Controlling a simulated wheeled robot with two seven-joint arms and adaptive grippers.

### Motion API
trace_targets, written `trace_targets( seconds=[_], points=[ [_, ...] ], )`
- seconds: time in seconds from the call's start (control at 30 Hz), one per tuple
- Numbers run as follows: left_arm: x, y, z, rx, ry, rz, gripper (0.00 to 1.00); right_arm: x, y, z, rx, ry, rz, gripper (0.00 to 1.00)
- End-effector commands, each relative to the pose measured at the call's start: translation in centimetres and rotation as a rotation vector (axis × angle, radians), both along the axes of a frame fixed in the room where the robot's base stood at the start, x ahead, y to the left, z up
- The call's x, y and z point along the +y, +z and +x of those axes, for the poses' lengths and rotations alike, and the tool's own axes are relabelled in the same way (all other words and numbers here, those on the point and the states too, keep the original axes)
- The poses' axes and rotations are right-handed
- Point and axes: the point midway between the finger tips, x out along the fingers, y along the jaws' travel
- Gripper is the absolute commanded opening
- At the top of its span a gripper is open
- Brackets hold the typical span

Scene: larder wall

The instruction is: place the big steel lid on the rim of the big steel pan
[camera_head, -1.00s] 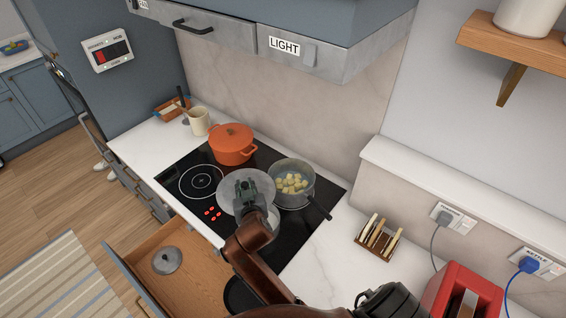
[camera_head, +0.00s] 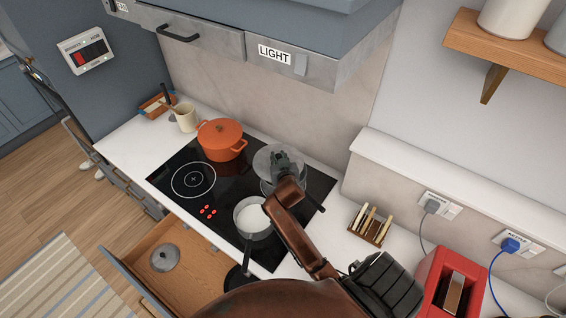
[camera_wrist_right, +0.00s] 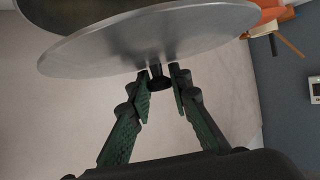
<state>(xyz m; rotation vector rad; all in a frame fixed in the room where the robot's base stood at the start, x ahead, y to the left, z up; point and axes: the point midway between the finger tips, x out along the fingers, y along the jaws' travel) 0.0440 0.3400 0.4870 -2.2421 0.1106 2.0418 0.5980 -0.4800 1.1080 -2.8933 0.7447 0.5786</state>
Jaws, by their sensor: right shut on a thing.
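My right gripper (camera_head: 284,160) is shut on the knob of the big steel lid (camera_head: 266,157), a round grey disc. In the right wrist view the fingertips (camera_wrist_right: 162,80) close on the dark knob under the broad disc of the lid (camera_wrist_right: 150,38). The lid is over the big steel pan (camera_head: 266,187) at the back right of the hob. Lid and gripper hide most of this pan, and its handle points to the front right. I cannot tell whether lid and rim touch. My left gripper is not in view.
A small pan with white contents (camera_head: 251,216) stands in front. An orange pot (camera_head: 221,140) is to the left. An open drawer (camera_head: 190,270) holds a smaller lid (camera_head: 165,257). A toast rack (camera_head: 371,226) and a red toaster (camera_head: 438,280) stand to the right.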

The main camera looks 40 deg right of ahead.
Motion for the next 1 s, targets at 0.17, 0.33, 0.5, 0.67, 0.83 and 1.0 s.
trace_targets(
  seconds=[0.17,0.33,0.5,0.67,0.83,1.0],
  points=[
    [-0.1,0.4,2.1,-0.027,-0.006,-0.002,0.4,-1.5,-1.5,0.0,-0.003,0.0,-0.001,0.0],
    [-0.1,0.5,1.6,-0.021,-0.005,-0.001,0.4,-2.5,-2.8,-0.2,-0.001,0.0,-0.003,0.0],
    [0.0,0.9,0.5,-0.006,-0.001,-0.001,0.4,-2.5,-5.2,-0.1,0.0,0.001,-0.002,0.0],
    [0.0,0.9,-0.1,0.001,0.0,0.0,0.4,-2.4,-5.8,-0.1,-0.003,0.001,0.0,0.0],
    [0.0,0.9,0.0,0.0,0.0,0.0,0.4,-2.3,-6.1,-0.2,0.001,0.001,0.002,0.21],
    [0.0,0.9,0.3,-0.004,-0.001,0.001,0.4,-2.4,-6.1,-0.2,0.001,0.0,0.002,0.33]
  ],
)
